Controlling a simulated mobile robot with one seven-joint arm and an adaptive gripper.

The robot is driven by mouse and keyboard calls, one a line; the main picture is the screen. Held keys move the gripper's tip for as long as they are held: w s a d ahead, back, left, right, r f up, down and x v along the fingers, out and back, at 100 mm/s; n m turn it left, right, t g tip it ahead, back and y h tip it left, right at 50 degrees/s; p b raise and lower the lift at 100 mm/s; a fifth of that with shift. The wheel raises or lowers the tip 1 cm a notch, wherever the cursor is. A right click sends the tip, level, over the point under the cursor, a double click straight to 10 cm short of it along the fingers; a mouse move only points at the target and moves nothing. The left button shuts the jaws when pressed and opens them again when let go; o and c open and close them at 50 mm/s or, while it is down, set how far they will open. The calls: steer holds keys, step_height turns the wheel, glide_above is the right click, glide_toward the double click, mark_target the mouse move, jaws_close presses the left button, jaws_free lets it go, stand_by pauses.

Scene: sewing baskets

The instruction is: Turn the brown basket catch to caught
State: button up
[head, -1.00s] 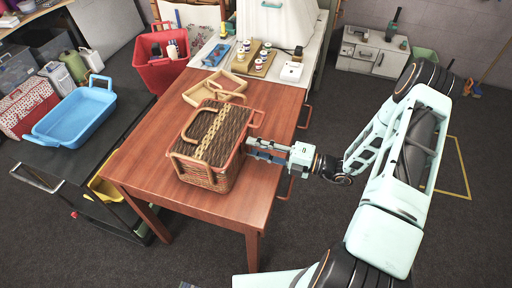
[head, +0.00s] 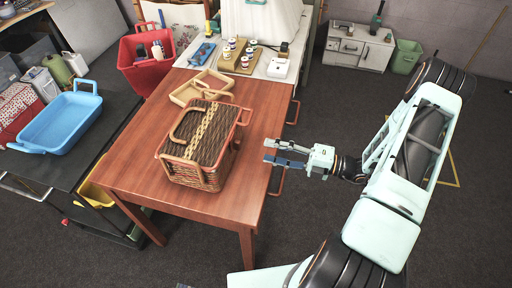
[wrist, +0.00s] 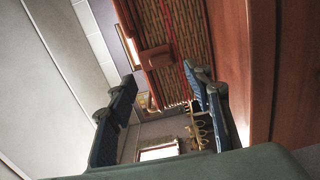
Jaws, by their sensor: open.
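The brown wicker basket (head: 193,174) stands upright on the wooden table, its woven lid (head: 209,132) down and a patterned band across it. In the wrist view the basket's woven side (wrist: 182,30) fills the top middle. A small reddish-brown block (wrist: 157,57), which looks like the catch, sticks out from that side. I cannot tell its turn position.
An open light wooden tray (head: 185,93) sits behind the basket on the table (head: 150,165). A blue tub (head: 65,130) is on the dark cart at left, and a red bin (head: 135,65) stands at the back.

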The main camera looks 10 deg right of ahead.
steer(key=shift+v, duration=1.65)
